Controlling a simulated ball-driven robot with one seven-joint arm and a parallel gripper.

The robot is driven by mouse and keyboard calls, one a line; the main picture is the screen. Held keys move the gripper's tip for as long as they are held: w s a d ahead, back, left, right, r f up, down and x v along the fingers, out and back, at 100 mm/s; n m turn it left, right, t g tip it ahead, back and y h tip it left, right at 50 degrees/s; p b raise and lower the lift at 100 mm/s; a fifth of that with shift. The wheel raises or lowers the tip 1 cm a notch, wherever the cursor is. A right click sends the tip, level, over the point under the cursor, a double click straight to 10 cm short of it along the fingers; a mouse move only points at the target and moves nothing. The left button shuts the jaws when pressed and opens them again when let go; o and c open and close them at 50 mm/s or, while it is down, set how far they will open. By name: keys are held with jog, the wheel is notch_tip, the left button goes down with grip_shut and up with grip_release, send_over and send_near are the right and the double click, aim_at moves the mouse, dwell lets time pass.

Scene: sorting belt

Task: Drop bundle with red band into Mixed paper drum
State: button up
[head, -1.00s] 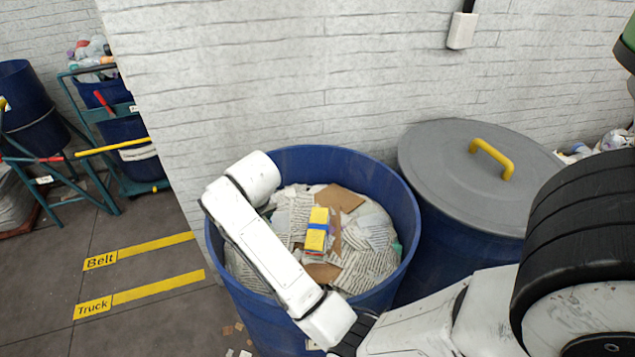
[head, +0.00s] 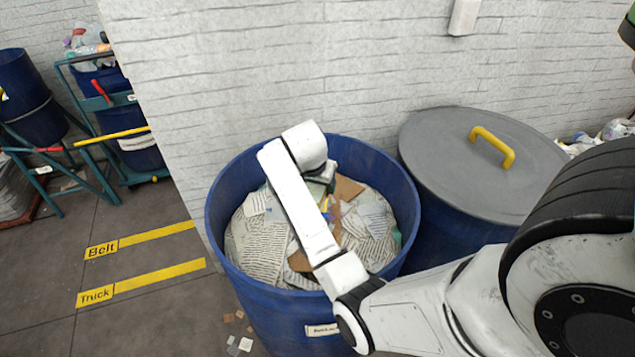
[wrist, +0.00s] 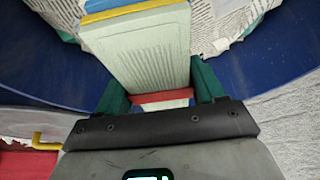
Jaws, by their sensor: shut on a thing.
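My gripper (wrist: 160,92) has green fingers shut on the bundle with the red band (wrist: 148,50), a pale block of printed paper. The red band (wrist: 160,97) runs across it between the fingers. In the head view my arm mostly hides the gripper and bundle, over the drum's opening. The blue drum (head: 235,190) is open and holds paper scraps. Its front label (head: 322,330) is too small to read surely. Its wall also shows in the wrist view (wrist: 268,62).
A drum with a grey lid (head: 450,160) and yellow handle stands to the right. A brick wall (head: 270,70) is close behind. Floor with Belt and Truck markings lies left.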

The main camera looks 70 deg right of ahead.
jog(key=shift+f+b, duration=1.1)
jog(key=shift+f, duration=0.35)
jog(key=o, duration=1.3)
jog(key=v, duration=0.9)
jog(key=shift+r, duration=0.3)
jog(key=shift+a+r+p, duration=0.4)
jog(key=shift+r, duration=0.2)
